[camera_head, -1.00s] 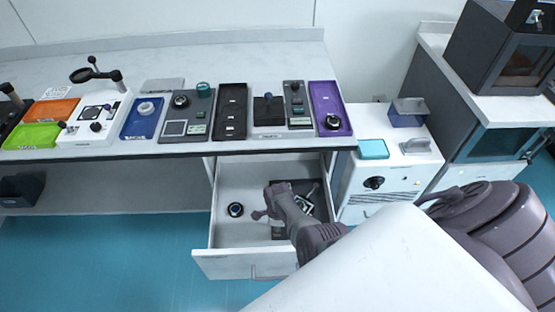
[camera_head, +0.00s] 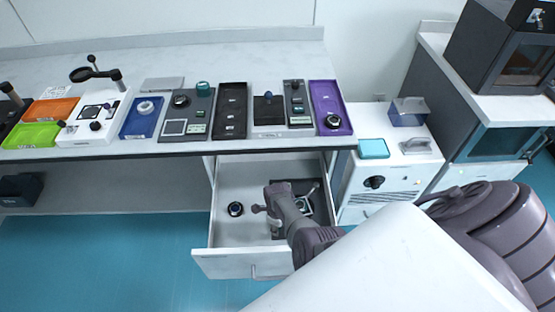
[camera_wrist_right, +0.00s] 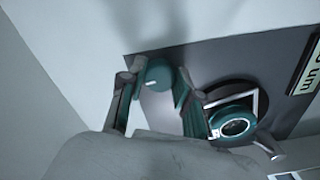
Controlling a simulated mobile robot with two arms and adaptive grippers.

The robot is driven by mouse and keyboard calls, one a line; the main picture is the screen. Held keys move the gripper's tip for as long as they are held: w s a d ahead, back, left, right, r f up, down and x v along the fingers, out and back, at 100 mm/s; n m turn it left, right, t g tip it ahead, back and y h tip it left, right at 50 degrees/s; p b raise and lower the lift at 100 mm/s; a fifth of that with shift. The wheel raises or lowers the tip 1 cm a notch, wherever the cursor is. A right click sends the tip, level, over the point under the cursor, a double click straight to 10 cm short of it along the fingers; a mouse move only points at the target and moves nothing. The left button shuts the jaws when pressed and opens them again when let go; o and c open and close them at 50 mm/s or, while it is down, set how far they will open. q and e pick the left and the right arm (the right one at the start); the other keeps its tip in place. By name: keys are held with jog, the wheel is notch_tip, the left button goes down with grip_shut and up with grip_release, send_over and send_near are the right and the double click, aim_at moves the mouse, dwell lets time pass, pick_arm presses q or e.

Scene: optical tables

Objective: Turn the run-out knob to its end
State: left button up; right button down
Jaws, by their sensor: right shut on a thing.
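The run-out knob (camera_wrist_right: 160,73), a round teal knob with a pale mark, shows in the right wrist view on a dark plate (camera_wrist_right: 215,62). My right gripper (camera_wrist_right: 157,88) has one finger on each side of it and is shut on it. Beside the right finger is a round gauge with a teal rim (camera_wrist_right: 236,125). In the head view my right gripper (camera_head: 265,214) is low inside the open drawer, in front of the dark plate (camera_head: 301,187), and the knob cannot be made out there. My left gripper is not in view.
The open white drawer (camera_head: 228,262) surrounds my gripper with its walls. A small dark round piece (camera_head: 235,209) lies in it to the left. The bench (camera_head: 200,55) above carries several trays and devices. A white cabinet unit (camera_head: 385,205) stands close at the right.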

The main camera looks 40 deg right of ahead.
jog(key=c, duration=0.8)
grip_release()
jog(key=shift+r, duration=3.8)
